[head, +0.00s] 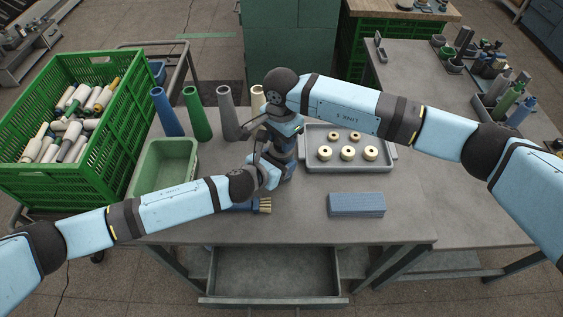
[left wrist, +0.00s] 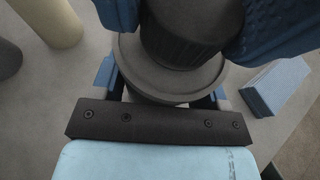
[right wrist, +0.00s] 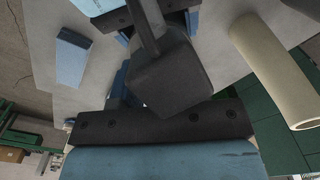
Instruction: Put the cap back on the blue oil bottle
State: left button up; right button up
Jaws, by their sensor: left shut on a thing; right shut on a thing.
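My left gripper (head: 272,172) and right gripper (head: 285,135) are close together over the middle of the table, the right one above. In the left wrist view a dark ribbed cap (left wrist: 185,35) sits directly over a round grey rim of the bottle (left wrist: 145,78). The left fingers are shut around the bottle below the rim. The right gripper's blue fingers flank the cap. In the right wrist view a dark tapered piece with a thin stem (right wrist: 165,75) stands in front of the jaws. I cannot tell whether the cap is fully seated. The arms hide most of the bottle in the head view.
Several upright cones, including a blue one (head: 167,112) and a grey one (head: 228,112), stand behind a green bin (head: 135,190). A grey tray (head: 348,168) with pale rings lies right.

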jog(key=m, duration=0.6)
jog(key=shift+m, duration=0.3)
jog(key=o, duration=1)
jog(key=shift+r, duration=2.25)
